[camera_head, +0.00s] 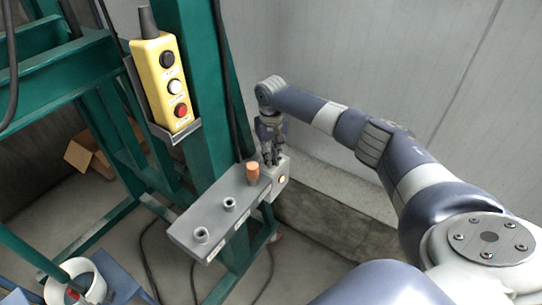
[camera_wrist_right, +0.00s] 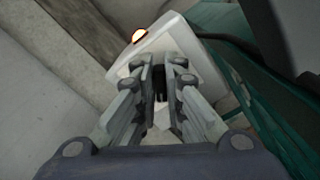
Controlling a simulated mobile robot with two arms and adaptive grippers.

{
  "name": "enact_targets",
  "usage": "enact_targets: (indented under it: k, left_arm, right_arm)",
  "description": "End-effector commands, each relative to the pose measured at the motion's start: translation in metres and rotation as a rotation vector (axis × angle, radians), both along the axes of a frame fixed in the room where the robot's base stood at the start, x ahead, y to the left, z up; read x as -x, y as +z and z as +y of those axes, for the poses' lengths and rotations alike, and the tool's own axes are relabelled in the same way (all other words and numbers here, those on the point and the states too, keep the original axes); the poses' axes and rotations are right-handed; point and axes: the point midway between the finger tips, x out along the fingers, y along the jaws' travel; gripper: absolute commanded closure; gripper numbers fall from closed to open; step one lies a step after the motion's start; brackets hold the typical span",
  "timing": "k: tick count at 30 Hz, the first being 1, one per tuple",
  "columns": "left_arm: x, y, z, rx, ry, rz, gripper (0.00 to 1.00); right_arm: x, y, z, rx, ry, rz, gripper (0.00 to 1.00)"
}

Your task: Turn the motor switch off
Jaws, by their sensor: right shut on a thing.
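The grey switch box (camera_head: 213,222) is fixed to the green frame and carries two grey knobs, an orange knob (camera_head: 252,172) and a glowing lamp (camera_head: 283,179) at its right end. My right gripper (camera_head: 272,160) reaches down onto the box's right end, beside the orange knob. In the right wrist view, my right gripper (camera_wrist_right: 160,88) is shut on a small dark part, the motor switch (camera_wrist_right: 160,82), on the pale box end (camera_wrist_right: 194,50). The fingers hide most of the switch, and its setting cannot be read. The lamp (camera_wrist_right: 140,35) glows there too. My left gripper is not in view.
A yellow pendant (camera_head: 163,80) with black, white and red buttons hangs on the green post (camera_head: 196,60). A cardboard box (camera_head: 90,150) lies behind the frame. Cables hang near the post and trail on the floor. A grey wall stands behind my right arm.

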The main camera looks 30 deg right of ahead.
Motion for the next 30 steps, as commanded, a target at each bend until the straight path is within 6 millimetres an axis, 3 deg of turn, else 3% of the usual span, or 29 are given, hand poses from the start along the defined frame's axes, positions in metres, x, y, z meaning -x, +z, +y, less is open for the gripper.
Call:
enact_targets:
  k: [11, 30]
  left_arm:
    - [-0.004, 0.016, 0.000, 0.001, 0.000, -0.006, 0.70]
    - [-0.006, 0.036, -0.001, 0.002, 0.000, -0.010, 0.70]
  right_arm:
    - [0.001, 0.003, -0.002, -0.003, 0.173, 0.003, 1.00]
    - [-0.003, 0.002, -0.010, -0.001, 0.771, -0.001, 1.00]
